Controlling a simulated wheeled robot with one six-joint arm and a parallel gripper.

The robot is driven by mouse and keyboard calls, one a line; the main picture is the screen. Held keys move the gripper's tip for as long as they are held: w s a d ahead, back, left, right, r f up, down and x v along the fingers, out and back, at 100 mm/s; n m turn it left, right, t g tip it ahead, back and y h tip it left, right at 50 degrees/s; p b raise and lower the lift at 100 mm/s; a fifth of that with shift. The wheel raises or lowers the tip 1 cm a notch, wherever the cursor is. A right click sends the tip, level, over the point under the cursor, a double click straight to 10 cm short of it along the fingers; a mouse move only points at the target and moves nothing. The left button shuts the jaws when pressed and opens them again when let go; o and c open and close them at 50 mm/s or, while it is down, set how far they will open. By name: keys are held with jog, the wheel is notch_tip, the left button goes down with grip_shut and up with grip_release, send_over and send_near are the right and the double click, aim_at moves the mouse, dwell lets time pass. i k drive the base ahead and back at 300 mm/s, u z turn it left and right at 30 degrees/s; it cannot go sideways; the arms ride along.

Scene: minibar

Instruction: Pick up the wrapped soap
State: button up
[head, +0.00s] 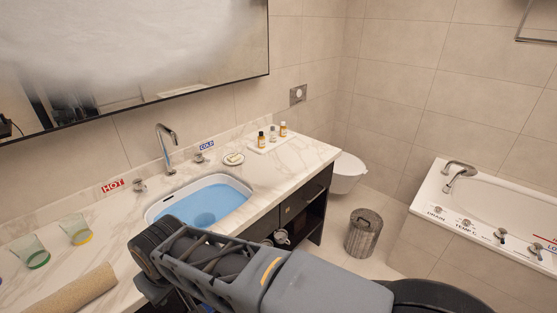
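A small round, pale yellow-green item (233,158), which may be the wrapped soap, rests on a small white dish on the marble counter, behind the right end of the basin. It is too small to tell whether it is wrapped. My arm reaches in from the lower right across the front of the counter, and its dark joint is below and left of the basin. My gripper's fingers cannot be made out, so what they hold is hidden. The arm is well apart from the dish in the picture.
The basin (163,208) holds blue water beside a tall faucet (167,147). Small bottles (272,134) stand on a white tray right of the dish. Two glasses (76,230) and a rolled towel (72,290) are at left. A bin (363,233) stands near the bathtub (427,200).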

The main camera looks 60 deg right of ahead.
aim_at(235, 157)
jog(key=z, duration=1.7)
jog(key=i, duration=0.45)
jog(key=z, duration=1.5)
jog(key=i, duration=1.65)
jog(key=u, duration=4.2)
